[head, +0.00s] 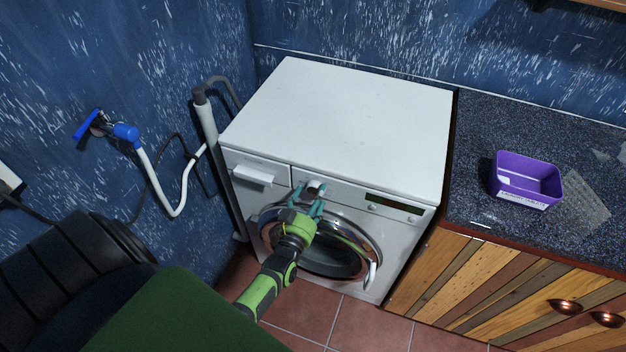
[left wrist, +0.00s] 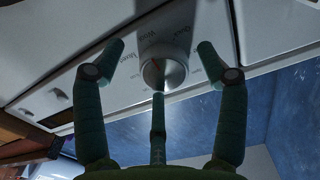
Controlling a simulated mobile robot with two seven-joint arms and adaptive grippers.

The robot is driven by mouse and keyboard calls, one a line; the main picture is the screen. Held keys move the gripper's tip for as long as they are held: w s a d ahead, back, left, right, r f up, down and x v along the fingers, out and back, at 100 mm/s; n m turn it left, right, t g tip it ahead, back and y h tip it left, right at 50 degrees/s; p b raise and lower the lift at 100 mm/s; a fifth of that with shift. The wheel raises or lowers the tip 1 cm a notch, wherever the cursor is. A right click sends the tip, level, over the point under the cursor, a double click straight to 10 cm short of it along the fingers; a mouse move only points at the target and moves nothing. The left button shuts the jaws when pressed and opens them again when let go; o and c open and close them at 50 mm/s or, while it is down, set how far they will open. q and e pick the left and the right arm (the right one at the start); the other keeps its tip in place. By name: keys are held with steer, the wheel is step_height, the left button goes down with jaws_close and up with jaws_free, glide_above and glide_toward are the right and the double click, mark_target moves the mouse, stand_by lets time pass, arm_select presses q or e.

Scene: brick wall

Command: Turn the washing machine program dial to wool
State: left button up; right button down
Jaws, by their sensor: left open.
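The white washing machine (head: 345,115) stands against the blue wall. Its round silver program dial (head: 315,187) is on the front panel, between the detergent drawer (head: 255,175) and the dark display (head: 393,207). My left gripper (head: 312,194) is in front of the dial with its fingers spread. In the left wrist view the dial (left wrist: 172,78) lies between the open fingers of my left gripper (left wrist: 161,60), with visible gaps at both sides. Printed labels ring the dial, and one appears to read Wool (left wrist: 141,38). A small red mark shows on the dial. My right gripper is not in view.
The round door (head: 345,240) is below the dial, partly behind my left arm. A counter (head: 480,150) with a purple box (head: 527,180) is at the right. A grey pipe (head: 209,130) and a white hose (head: 165,195) are at the left.

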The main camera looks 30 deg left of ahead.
arm_select(q)
steer(key=v, duration=1.2)
steer(key=s+d+f+m+g+h, duration=0.1)
steer(key=s+d+f+g+h, duration=0.2)
steer(key=f, duration=0.6)
steer(key=s+d+f+m+g+h, duration=0.1)
steer(key=s+d+f+g, duration=0.3)
steer(key=f, duration=0.6)
steer(key=s+f+m+g, duration=0.1)
steer(key=s+f+g, duration=0.3)
steer(key=s, duration=0.7)
steer(key=s+a+f+m+g, duration=0.1)
steer(key=s+f+m+g, duration=0.1)
steer(key=s+f+g, duration=0.3)
steer(key=s+f, duration=0.4)
steer(key=s, duration=0.2)
steer(key=shift+s+a+g, duration=0.3)
steer(key=shift+s, duration=0.1)
steer(key=shift+f, duration=0.1)
steer(key=c, duration=0.7)
steer(key=shift+s, duration=0.15)
